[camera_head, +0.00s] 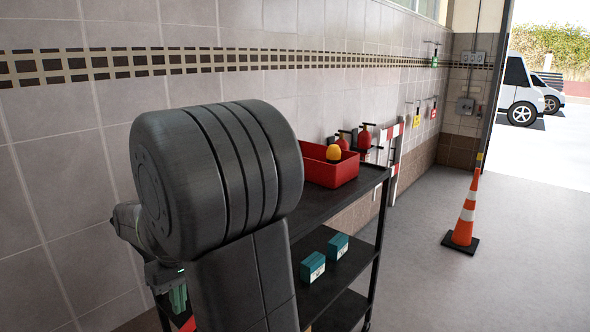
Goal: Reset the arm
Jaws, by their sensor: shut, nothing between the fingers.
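My arm fills the left foreground, with a large dark ribbed joint and a dark link below it. Behind its left side, a small part of my wrist and gripper (178,297) shows, pointing down beside the black shelf cart (335,210). The greenish fingers look shut and empty, and the dark joint and link hide much of that end of the arm. My gripper is at the cart's left end, and I cannot tell how far it is from the shelves.
A red bin (331,168) with a yellow-topped item stands on the cart's top; two teal boxes (312,267) (338,246) lie on a lower shelf. A tiled wall runs behind. An orange cone (464,215) stands right; the floor between is clear.

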